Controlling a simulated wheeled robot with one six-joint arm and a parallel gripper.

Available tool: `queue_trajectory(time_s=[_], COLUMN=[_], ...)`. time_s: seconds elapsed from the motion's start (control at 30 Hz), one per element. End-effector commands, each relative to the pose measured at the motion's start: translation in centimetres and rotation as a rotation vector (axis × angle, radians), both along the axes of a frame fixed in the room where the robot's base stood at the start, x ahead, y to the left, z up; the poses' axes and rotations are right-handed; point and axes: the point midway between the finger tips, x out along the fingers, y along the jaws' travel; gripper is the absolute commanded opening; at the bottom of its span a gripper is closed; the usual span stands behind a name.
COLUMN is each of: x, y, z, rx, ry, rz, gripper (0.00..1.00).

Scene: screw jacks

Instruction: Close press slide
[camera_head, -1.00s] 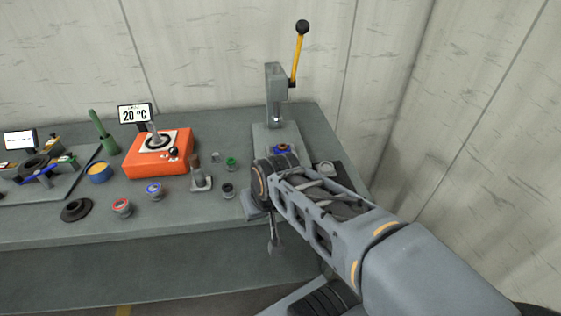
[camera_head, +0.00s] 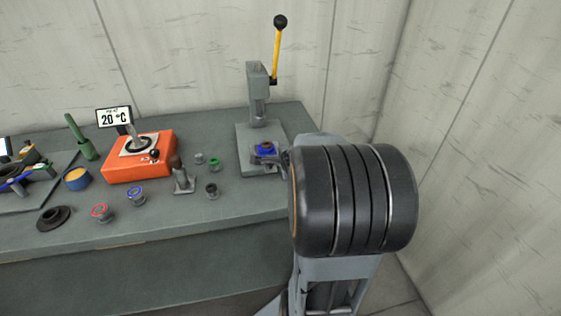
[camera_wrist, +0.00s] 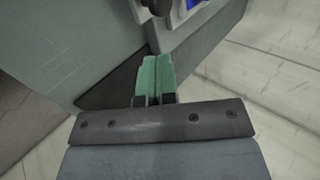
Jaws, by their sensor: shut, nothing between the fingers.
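The press (camera_head: 256,95) stands upright near the back right of the bench, with a yellow lever (camera_head: 276,55) raised and topped by a black knob. At its foot is a grey base plate (camera_head: 246,140). A blue piece on a grey slide (camera_head: 265,150) sits in front of the column, not under it. My gripper (camera_wrist: 157,68) shows green fingers together and empty in the wrist view, near the bench edge. Part of the press slide with blue on it (camera_wrist: 193,4) shows at that view's top, beyond the fingertips. In the head view my arm hides the gripper.
Left of the press are small round parts with green (camera_head: 215,163), blue (camera_head: 137,196) and red (camera_head: 101,212) rings. An orange heater (camera_head: 138,165) with a 20 °C display stands further left. The wall (camera_head: 350,60) closes off the back and right.

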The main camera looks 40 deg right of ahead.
Motion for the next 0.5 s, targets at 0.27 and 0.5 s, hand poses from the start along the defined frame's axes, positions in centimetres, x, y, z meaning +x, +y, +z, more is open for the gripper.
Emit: queue_trajectory(time_s=[0.27,0.5], x=[3.4,5.9], y=[-1.6,-2.8], z=[-4.0,-3.2], rx=[0.0,0.0], ry=[0.001,0.001], rz=[0.002,0.004], gripper=[0.0,0.0])
